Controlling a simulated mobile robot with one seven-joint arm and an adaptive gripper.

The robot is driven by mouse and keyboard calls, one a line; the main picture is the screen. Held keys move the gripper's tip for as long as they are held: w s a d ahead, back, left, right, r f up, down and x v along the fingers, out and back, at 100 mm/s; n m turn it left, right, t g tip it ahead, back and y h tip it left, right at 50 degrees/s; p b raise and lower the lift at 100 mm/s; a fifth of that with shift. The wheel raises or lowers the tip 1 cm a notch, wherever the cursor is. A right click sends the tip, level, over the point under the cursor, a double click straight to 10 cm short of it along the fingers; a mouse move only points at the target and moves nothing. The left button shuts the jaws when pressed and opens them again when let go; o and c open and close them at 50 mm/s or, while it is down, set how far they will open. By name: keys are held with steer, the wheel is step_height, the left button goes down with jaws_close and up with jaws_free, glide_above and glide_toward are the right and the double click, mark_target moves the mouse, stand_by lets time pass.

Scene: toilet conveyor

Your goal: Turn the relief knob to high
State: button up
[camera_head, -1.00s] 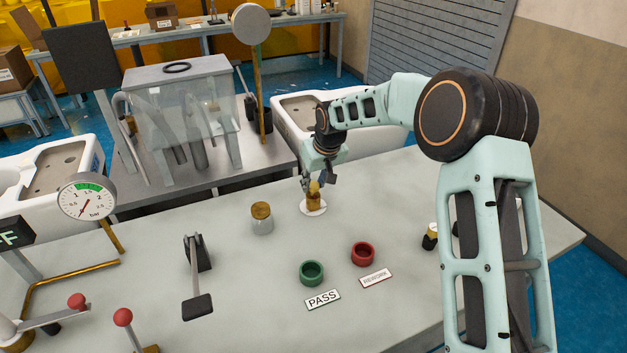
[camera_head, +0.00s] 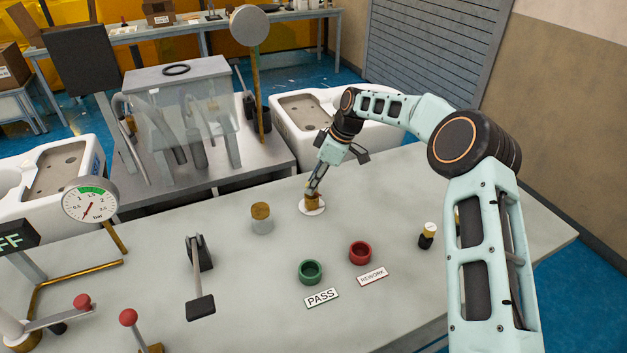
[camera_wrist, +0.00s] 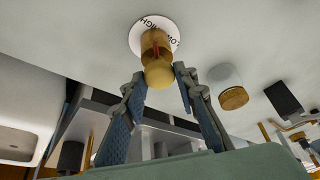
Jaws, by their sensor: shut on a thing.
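The relief knob (camera_head: 313,202) is a small brass knob on a round white plate on the bench. In the wrist view the knob (camera_wrist: 158,66) has a red mark, and its plate carries the words LOW and HIGH, seen upside down. The red mark points toward the lettered side; its exact setting is hard to tell. My gripper (camera_head: 314,189) reaches down to the knob at a tilt. In the wrist view my gripper (camera_wrist: 160,80) has one finger on each side of the knob's end and is shut on it.
A clear jar with a brass lid (camera_head: 261,217) stands left of the knob. A green cup (camera_head: 310,272) and a red cup (camera_head: 360,253) stand in front. A pressure gauge (camera_head: 90,201) is at left, its needle below the green band. The bench between is clear.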

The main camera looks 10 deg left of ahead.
steer(key=shift+w+n+g, duration=0.1)
steer(key=shift+n+g, duration=0.3)
steer(key=shift+n, duration=0.8)
steer(key=o, duration=1.1)
steer(key=shift+o, duration=0.2)
steer(key=v, duration=1.2)
steer(key=shift+w, duration=0.1)
